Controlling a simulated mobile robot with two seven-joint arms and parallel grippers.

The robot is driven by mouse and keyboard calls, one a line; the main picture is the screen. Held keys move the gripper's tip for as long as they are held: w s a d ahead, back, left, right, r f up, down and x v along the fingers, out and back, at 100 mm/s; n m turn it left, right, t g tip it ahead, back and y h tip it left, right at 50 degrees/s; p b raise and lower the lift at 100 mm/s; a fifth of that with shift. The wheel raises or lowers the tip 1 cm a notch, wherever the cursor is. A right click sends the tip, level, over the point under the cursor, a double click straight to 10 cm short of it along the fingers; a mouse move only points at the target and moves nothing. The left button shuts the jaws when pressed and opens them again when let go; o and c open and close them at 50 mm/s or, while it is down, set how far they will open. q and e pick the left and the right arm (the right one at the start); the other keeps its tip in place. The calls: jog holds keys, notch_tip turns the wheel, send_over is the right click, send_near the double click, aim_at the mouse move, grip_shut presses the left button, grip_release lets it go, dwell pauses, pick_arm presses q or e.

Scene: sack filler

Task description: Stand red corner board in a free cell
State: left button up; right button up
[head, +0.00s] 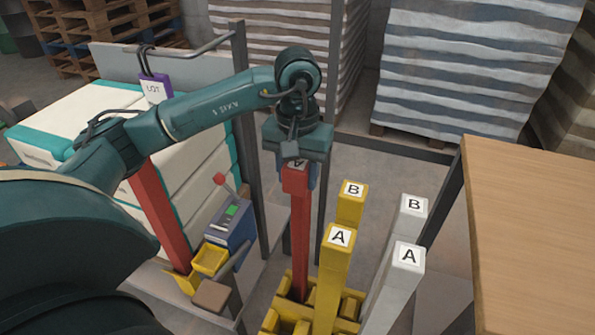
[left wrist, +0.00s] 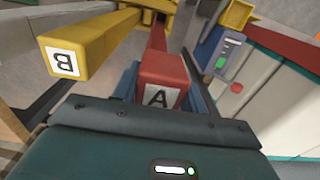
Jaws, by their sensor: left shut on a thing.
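My left gripper (head: 297,178) is shut on the top of a red corner board (head: 300,240) labelled A, which it holds upright. The board's top and A label show between the fingers in the left wrist view (left wrist: 160,75). Its lower end is at the yellow celled rack (head: 290,312); I cannot tell whether it rests on the cell floor. Yellow boards B (head: 350,208) and A (head: 335,272) stand to the right of the red one. The yellow B board also shows in the left wrist view (left wrist: 100,45). My right gripper is out of view.
Grey-white boards B (head: 412,222) and A (head: 393,285) stand farther right, beside a wooden table (head: 530,215). Another red post (head: 158,212) stands at left, near a blue device (head: 228,222) and stacked white sacks. Dark metal uprights (head: 247,140) rise behind the arm.

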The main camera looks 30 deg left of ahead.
pick_arm(q)
jog(key=shift+f, duration=0.1)
jog(key=shift+f+b, duration=1.1)
jog(key=shift+b, duration=0.05)
jog(key=o, duration=1.2)
